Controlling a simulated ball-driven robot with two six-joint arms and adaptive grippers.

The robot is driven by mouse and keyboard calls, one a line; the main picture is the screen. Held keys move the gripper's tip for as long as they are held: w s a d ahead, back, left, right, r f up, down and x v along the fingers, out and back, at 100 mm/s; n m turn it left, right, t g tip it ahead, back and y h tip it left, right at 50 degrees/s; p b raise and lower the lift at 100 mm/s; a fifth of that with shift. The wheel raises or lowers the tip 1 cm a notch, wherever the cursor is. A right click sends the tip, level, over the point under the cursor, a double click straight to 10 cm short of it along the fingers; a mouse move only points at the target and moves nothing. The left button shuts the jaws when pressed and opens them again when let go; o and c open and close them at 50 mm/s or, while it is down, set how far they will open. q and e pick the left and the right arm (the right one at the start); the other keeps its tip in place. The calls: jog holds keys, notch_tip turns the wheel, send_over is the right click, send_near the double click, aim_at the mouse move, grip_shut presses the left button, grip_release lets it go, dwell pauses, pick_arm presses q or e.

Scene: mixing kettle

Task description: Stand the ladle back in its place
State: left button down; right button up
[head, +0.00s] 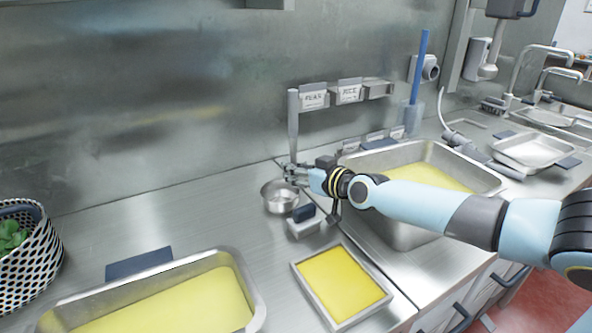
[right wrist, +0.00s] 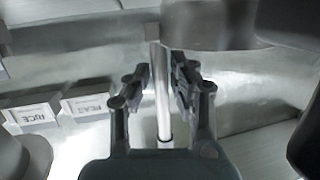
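The ladle's grey handle (head: 293,122) stands upright near the back wall in the head view. My right gripper (head: 296,172) is around its lower part. In the right wrist view the bright handle (right wrist: 161,92) runs between the two fingers of my right gripper (right wrist: 160,75). The fingers are fairly close on both sides, but I cannot tell whether they press on it. A round metal cup (head: 280,197) is just below the gripper; whether it is the ladle's bowl or a separate vessel is unclear. My left gripper is out of view.
A wall rail with PEAS and RICE labels (head: 348,95) is behind. A pale block with a dark top (head: 303,224), a yellow-filled tray (head: 297,268) and yellow-filled pans (head: 255,300) (head: 490,182) surround the spot. A patterned basket (head: 30,265) stands left. Counter left of the cup is clear.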

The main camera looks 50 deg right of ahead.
jog(key=shift+o, duration=0.7)
jog(key=shift+r, duration=0.1)
jog(key=shift+r+p, duration=0.2)
jog(key=shift+p, duration=0.15)
jog(key=p+v, duration=0.5)
jog(key=v, duration=0.7)
